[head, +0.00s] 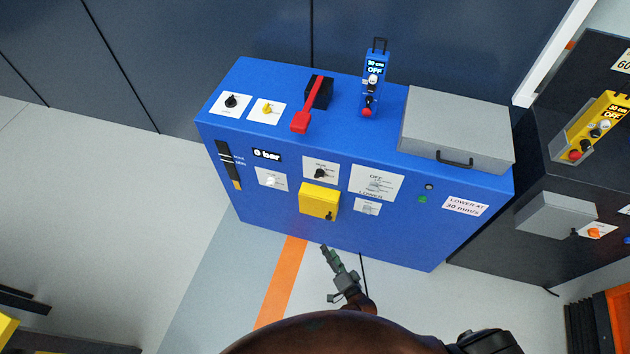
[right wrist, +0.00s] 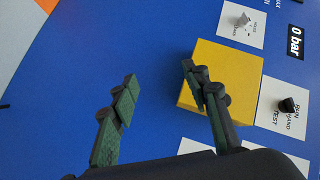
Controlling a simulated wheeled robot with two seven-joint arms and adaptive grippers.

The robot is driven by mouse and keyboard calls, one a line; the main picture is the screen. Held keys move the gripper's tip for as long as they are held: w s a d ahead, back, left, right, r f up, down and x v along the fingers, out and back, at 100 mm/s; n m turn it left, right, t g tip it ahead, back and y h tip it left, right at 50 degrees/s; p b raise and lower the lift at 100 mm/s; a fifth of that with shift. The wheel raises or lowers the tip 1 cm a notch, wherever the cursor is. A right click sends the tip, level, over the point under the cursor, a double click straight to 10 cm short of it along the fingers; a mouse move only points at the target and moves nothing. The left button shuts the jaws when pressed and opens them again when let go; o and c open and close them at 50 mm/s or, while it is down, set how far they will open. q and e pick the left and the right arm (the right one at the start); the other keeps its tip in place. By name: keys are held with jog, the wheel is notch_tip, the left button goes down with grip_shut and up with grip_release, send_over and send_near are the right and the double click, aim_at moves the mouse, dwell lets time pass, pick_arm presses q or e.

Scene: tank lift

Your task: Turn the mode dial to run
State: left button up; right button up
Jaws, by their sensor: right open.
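The mode dial is a black knob (head: 320,173) on a white plate on the front of the blue cabinet (head: 400,240), above a yellow box (head: 319,201). In the right wrist view the knob (right wrist: 288,105) is at the right, beside RUN, HAND and TEST lettering; I cannot tell which its pointer marks. My right gripper (head: 331,258) is below the yellow box in the head view. In the right wrist view my right gripper (right wrist: 158,88) is open and empty, its right finger overlapping the yellow box (right wrist: 235,65); the dial lies beyond that box. My left gripper is not in view.
A white knob (head: 271,180) and a "0 bar" display (head: 267,154) are left of the dial. A red lever (head: 308,112), a blue pendant (head: 373,85) and a grey lidded box (head: 455,130) are on top. Open floor lies left; a dark cabinet (head: 510,230) stands right.

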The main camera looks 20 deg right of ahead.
jog(key=w+a+r+m+t+h+b, duration=0.1)
jog(key=w+r+m+t+b, duration=0.15)
jog(key=w+r+m, duration=0.35)
jog(key=w+a+r+m+t+h+b, duration=0.2)
jog(key=w+r+m+t, duration=0.1)
jog(key=r, duration=0.4)
jog(key=m+h+b, duration=0.4)
jog(key=m+h, duration=0.3)
jog(key=m, duration=0.7)
send_near(320, 174)
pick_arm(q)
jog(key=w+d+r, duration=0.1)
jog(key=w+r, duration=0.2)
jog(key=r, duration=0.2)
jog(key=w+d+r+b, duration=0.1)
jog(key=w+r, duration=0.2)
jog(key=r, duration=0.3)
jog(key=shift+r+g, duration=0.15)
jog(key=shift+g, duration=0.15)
pick_arm(e)
jog(key=x, duration=0.8)
jog(key=shift+w+a+f, duration=0.1)
jog(key=shift+a+f, duration=0.05)
jog(key=shift+f, duration=0.2)
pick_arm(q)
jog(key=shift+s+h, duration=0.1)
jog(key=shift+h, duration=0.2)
pick_arm(e)
jog(key=shift+c, duration=0.2)
jog(key=c, duration=1.1)
